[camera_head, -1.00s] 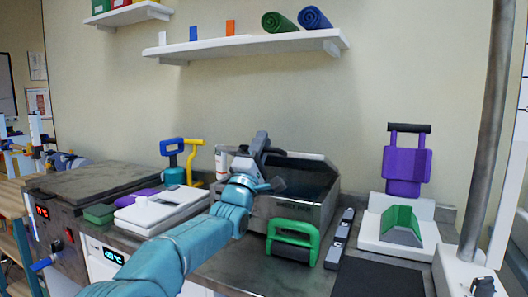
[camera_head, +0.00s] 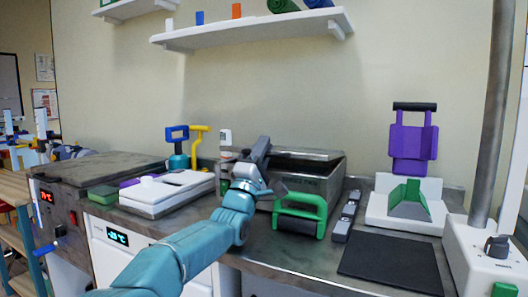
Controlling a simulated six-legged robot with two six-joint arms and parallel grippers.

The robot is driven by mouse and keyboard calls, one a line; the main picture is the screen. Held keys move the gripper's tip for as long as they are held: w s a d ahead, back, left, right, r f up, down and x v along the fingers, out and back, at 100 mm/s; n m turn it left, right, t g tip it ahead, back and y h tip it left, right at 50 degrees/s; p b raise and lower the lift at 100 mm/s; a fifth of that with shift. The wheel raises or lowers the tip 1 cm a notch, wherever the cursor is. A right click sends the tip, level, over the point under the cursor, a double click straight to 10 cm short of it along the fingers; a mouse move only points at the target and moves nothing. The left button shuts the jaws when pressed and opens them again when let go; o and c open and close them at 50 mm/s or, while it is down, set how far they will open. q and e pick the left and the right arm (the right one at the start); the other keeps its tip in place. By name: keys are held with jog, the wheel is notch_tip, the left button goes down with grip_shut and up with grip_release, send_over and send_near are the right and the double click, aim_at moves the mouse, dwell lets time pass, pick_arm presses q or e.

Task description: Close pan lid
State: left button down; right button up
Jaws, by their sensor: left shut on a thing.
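The pan is a grey metal box (camera_head: 322,188) on the counter, right of the middle in the head view. Its grey lid (camera_head: 318,154) lies low over it, with a dark gap still showing between lid and pan. My left gripper (camera_head: 262,160) is at the left side of the lid, shut on it. The exact contact is hidden by the gripper and wrist. My right gripper is not in view.
A green-handled tool (camera_head: 300,208) stands just in front of the pan, with a slim grey device (camera_head: 346,215) beside it. A white scale-like unit (camera_head: 165,192) is left. A black mat (camera_head: 392,262) and purple-backed stand (camera_head: 412,150) are right.

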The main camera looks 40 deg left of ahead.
pick_arm(q)
jog(key=c, duration=1.4)
grip_release()
jog(key=shift+s+r, duration=0.25)
jog(key=shift+r, duration=0.1)
jog(key=shift+s+d+r, duration=0.1)
jog(key=shift+s+r, duration=0.05)
jog(key=shift+f, duration=0.2)
jog(key=shift+f, duration=0.2)
jog(key=s+d, duration=0.4)
jog(key=s, duration=0.8)
jog(key=shift+f, duration=0.25)
